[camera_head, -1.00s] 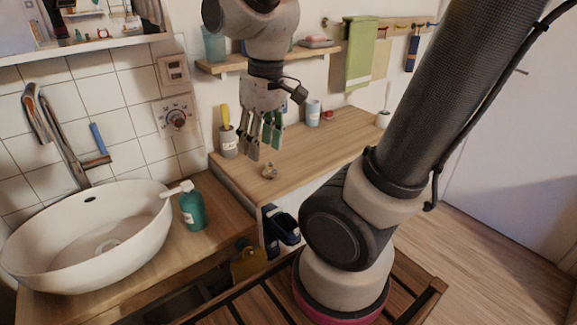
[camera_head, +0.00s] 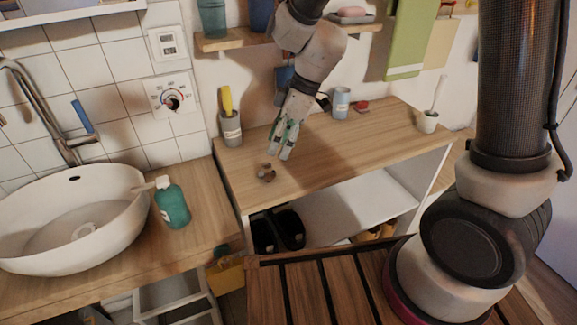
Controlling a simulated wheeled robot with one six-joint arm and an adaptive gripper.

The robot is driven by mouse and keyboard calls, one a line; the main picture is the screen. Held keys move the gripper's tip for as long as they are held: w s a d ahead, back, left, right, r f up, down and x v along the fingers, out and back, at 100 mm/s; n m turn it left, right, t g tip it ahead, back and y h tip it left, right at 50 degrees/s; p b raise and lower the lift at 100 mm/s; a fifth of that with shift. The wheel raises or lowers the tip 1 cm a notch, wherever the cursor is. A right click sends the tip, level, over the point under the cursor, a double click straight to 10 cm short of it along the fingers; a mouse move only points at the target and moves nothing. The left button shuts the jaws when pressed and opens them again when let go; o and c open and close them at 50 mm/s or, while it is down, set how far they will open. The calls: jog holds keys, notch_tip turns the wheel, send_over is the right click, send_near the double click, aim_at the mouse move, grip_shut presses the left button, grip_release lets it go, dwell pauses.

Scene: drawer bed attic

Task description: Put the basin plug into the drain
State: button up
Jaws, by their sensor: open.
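The basin plug seems to be the small brownish metallic piece (camera_head: 266,173) on the wooden counter right of the basin. My gripper (camera_head: 283,152) is open and empty, just above and to the right of that piece, pointing down. It looks apart from it, though the exact gap is hard to tell. The white oval basin (camera_head: 128,218) stands at the left. Its drain (camera_head: 83,231) shows as a small round fitting on the basin floor; its details are too small to tell.
A green soap bottle (camera_head: 172,204) stands between basin and counter. A grey cup with a yellow-handled item (camera_head: 230,128), a blue cup (camera_head: 340,102) and a white brush holder (camera_head: 428,122) stand along the back. The chrome faucet (camera_head: 40,110) arches over the basin. The counter's front middle is clear.

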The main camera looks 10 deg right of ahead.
aim_at(267, 164)
jog(key=a+f, duration=0.1)
jog(key=f, duration=0.1)
jog(key=a+f+n, duration=0.1)
jog(key=f, duration=0.1)
jog(key=a+f+n, duration=0.1)
jog(key=f, duration=0.2)
jog(key=shift+w+a+f, duration=0.1)
jog(key=shift+w+a, duration=0.05)
jog(key=shift+w, duration=0.25)
grip_shut()
